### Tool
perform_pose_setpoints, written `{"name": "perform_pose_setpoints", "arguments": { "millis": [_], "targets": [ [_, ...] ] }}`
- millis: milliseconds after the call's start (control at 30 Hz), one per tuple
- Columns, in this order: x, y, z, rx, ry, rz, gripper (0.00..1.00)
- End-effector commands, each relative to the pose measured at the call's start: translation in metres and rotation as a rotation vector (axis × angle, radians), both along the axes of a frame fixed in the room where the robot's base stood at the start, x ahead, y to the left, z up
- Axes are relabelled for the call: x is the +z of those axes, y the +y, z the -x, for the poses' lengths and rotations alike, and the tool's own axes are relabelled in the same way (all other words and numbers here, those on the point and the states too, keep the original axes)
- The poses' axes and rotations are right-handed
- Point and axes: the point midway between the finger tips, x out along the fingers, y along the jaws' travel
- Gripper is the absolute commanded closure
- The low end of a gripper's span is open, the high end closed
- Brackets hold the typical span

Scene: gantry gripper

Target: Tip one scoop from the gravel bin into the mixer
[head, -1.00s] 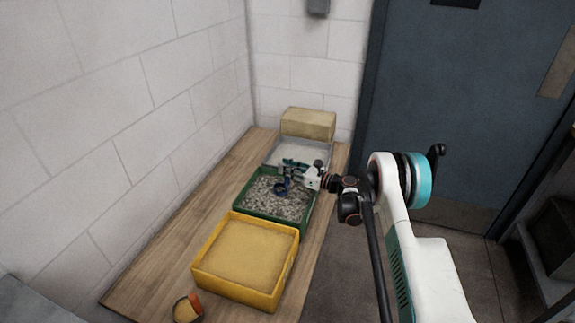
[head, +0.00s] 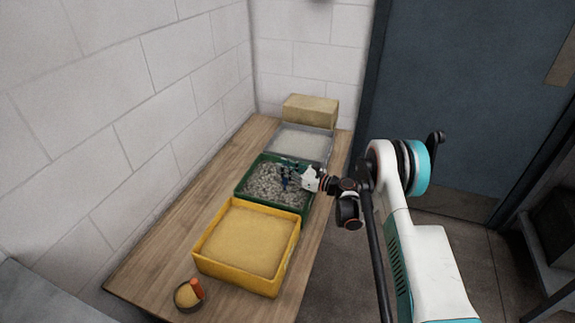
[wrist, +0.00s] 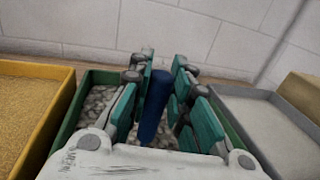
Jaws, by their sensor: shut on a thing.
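The green gravel bin (head: 302,209) stands on the wooden bench, full of grey gravel (head: 268,185). My gripper (head: 289,176) is over this bin, low and close to the gravel. In the wrist view my gripper (wrist: 160,100) is shut on the blue handle of a scoop (wrist: 153,105), which stands nearly upright between the teal fingers. The scoop shows in the head view only as a small dark blue patch (head: 285,183) at the gravel. Its bowl is hidden, so I cannot tell how much gravel it holds. The mixer is not in view.
A yellow bin of sand (head: 236,276) stands in front of the gravel bin. A grey bin of pale powder (head: 326,152) stands behind it, with a tan block (head: 310,110) beyond. A round cup with an orange handle (head: 188,295) sits at the near bench end. Bench space (head: 190,205) is clear at left.

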Motion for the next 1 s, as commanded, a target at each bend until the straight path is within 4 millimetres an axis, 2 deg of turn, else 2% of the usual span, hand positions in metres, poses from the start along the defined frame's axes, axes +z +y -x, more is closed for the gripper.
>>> {"name": "perform_pose_setpoints", "arguments": {
  "millis": [300,1000],
  "targets": [
    [0.0,0.01,0.024,0.0,0.0,0.0,1.0],
    [0.059,0.009,0.023,-0.001,0.0,0.0,1.0]
  ]
}}
